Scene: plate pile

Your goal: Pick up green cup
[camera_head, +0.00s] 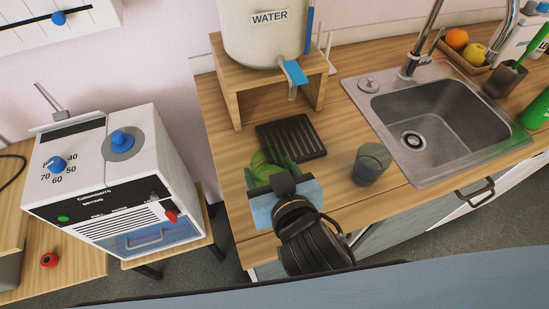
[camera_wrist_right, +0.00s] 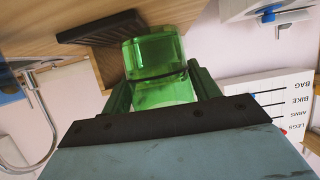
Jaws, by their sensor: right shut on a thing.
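The green cup (camera_head: 262,166) is translucent and sits at the front left of the wooden counter, by the dark slatted drip tray (camera_head: 291,138). My right gripper (camera_head: 273,172) reaches over the counter's front edge and is shut on the cup. In the right wrist view the green cup (camera_wrist_right: 155,62) sits between the two fingers of my right gripper (camera_wrist_right: 162,88). In the head view the gripper body hides part of the cup, and I cannot tell whether its base touches the counter. My left gripper is not in view.
A grey translucent cup (camera_head: 371,163) stands right of the drip tray. A white water container (camera_head: 265,30) rests on a wooden stand (camera_head: 228,78) behind. The sink (camera_head: 440,125) is at the right. A white drying machine (camera_head: 115,185) stands at the left.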

